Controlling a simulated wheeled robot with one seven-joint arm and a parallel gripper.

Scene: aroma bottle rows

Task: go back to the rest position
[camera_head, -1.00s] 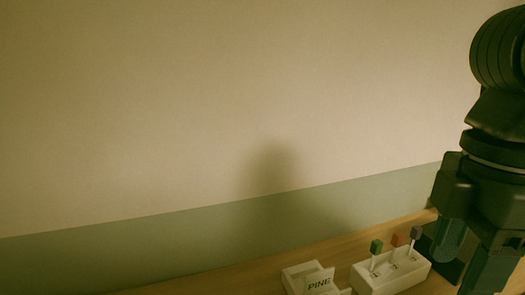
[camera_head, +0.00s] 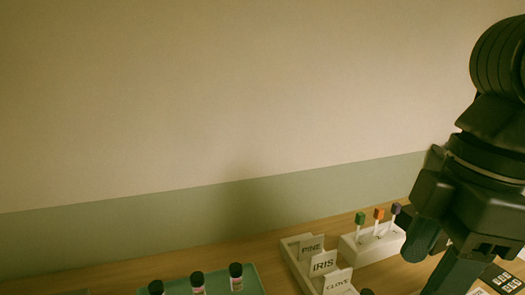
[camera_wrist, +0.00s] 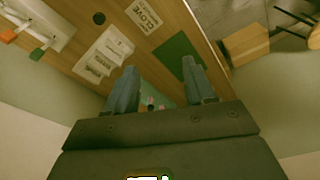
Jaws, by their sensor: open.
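My gripper (camera_head: 438,260) is at the right of the head view, beside the white block with the colored sticks. In the wrist view my gripper (camera_wrist: 160,68) shows two blue-grey fingers spread apart, with nothing held between them. The table shows beyond the fingers there. My arm comes down from the upper right corner in the head view and covers part of the table's right side.
A white holder with PINE, IRIS and CLOVE cards (camera_head: 322,263) stands left of the white stick block (camera_head: 383,247). A green tray (camera_head: 258,280) holds black-capped bottles. The wall (camera_head: 200,100) rises behind. A wooden box (camera_wrist: 247,46) stands off the table.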

